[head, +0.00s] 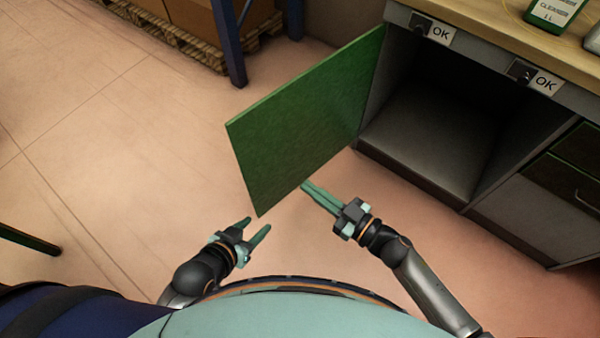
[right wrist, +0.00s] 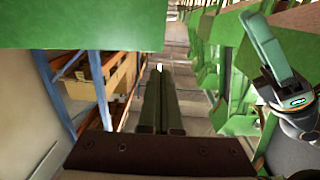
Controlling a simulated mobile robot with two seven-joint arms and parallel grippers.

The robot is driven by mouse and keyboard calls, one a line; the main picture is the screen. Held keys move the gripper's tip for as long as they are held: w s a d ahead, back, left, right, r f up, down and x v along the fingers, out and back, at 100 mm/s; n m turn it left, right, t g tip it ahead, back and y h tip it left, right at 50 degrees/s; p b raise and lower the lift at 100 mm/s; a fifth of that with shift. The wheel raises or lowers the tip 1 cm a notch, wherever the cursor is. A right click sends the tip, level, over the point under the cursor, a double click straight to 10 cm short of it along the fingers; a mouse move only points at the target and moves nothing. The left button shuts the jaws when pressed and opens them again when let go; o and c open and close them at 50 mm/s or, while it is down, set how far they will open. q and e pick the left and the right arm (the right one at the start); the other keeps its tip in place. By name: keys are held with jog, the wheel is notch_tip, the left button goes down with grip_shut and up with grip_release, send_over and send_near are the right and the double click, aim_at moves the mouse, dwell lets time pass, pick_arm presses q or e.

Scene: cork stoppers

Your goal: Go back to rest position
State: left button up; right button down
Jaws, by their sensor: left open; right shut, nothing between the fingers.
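My left gripper (head: 258,229) is open and empty, low in the middle of the head view, with its fingers apart. My right gripper (head: 306,187) is shut with nothing in it. Its fingertips are at the lower edge of the green cabinet door (head: 300,125); I cannot tell whether they touch it. In the right wrist view the two fingers of my right gripper (right wrist: 159,97) lie side by side, and the green door (right wrist: 90,25) fills the upper left. My left gripper also shows at the right of that view (right wrist: 273,55).
The door stands wide open from a grey cabinet (head: 415,150) whose compartment looks empty. A wooden worktop (head: 490,22) above holds a green bottle (head: 553,12). A blue rack post (head: 230,45) and a pallet with boxes stand at the back. The floor at left is mostly clear.

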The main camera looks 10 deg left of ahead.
pick_arm(q)
jog(key=shift+w+d+r, duration=0.1)
jog(key=shift+w, duration=0.05)
pick_arm(e)
jog(key=shift+s+d, duration=0.2)
jog(key=shift+s, duration=0.05)
jog(key=w+d+f+m+t+h, duration=0.15)
jog(key=d+m+t+h, duration=0.25)
jog(key=d+m+h, duration=0.4)
jog(key=s+d+f+g+h, duration=0.4)
jog(key=s+d+f+g, duration=0.15)
jog(key=s, duration=0.35)
pick_arm(q)
jog(key=s+a+r+p, duration=0.2)
jog(key=a+r+p, duration=0.1)
jog(key=r+p, duration=0.6)
jog(key=p, duration=0.3)
jog(key=shift+a+r+n+y+p, duration=0.2)
jog(key=shift+a+n+y+p, duration=0.15)
jog(key=shift+n+y+p, duration=0.05)
pick_arm(e)
jog(key=s+d+r+m+t, duration=0.1)
jog(key=d+r, duration=0.3)
jog(key=r, duration=0.6)
jog(key=shift+s+r+h, duration=0.15)
jog(key=shift+r+h, duration=0.05)
jog(key=shift+h, duration=0.1)
jog(key=shift+a, duration=0.1)
